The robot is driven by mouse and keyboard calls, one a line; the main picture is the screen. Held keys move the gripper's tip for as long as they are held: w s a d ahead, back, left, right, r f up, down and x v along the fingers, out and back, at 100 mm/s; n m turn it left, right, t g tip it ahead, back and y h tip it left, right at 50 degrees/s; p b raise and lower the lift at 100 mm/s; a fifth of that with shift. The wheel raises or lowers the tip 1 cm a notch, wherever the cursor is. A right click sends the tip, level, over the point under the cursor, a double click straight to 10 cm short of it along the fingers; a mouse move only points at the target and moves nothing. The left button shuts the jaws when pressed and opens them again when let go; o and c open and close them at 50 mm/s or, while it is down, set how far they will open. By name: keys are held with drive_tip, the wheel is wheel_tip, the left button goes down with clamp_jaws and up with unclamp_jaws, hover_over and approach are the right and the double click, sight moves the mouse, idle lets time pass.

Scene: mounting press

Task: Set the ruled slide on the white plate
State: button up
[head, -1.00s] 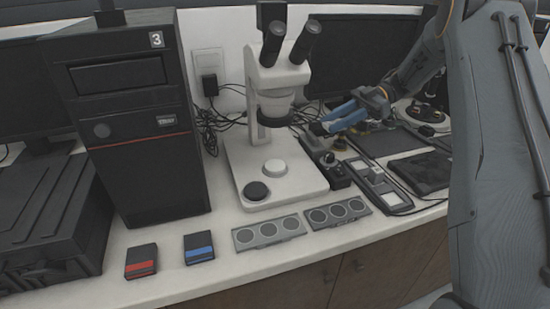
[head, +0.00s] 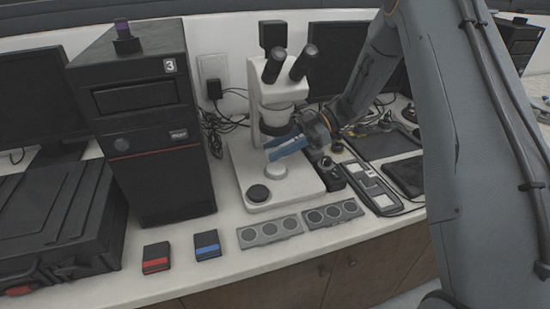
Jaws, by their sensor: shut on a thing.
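The white plate (head: 276,171) is a small round white disc on the pale base of the microscope (head: 243,178). A black disc (head: 258,193) sits in front of it on the same base. My gripper (head: 271,150), with blue fingers, reaches in from the right under the microscope head. Its fingertips are above and just behind the white plate in the picture, apart from it. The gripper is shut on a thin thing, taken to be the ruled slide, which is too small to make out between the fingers.
The microscope's head and eyepieces (head: 290,65) stand close above my gripper. A black computer tower (head: 150,130) is at left. Two grey three-ring trays (head: 269,232) (head: 332,215) and red- and blue-striped boxes (head: 156,257) (head: 207,245) line the front. A dark knobbed block (head: 328,174) stands right of the base.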

sight(276, 168)
drive_tip(key=shift+s+f+p, duration=0.1)
drive_tip(key=shift+f+p, duration=0.65)
drive_tip(key=shift+f, duration=1.25)
drive_tip(key=shift+a+f+p, duration=0.2)
drive_tip(key=shift+f+p, duration=0.05)
drive_tip(key=shift+p, duration=0.1)
drive_tip(key=shift+f, duration=0.15)
drive_tip(key=o, duration=1.1)
drive_tip(key=shift+d+r, duration=0.15)
drive_tip(key=shift+r, duration=0.05)
drive_tip(key=b+v, duration=0.4)
drive_tip(key=v, duration=0.7)
drive_tip(key=shift+d+r, duration=0.1)
drive_tip(key=shift+d, duration=0.2)
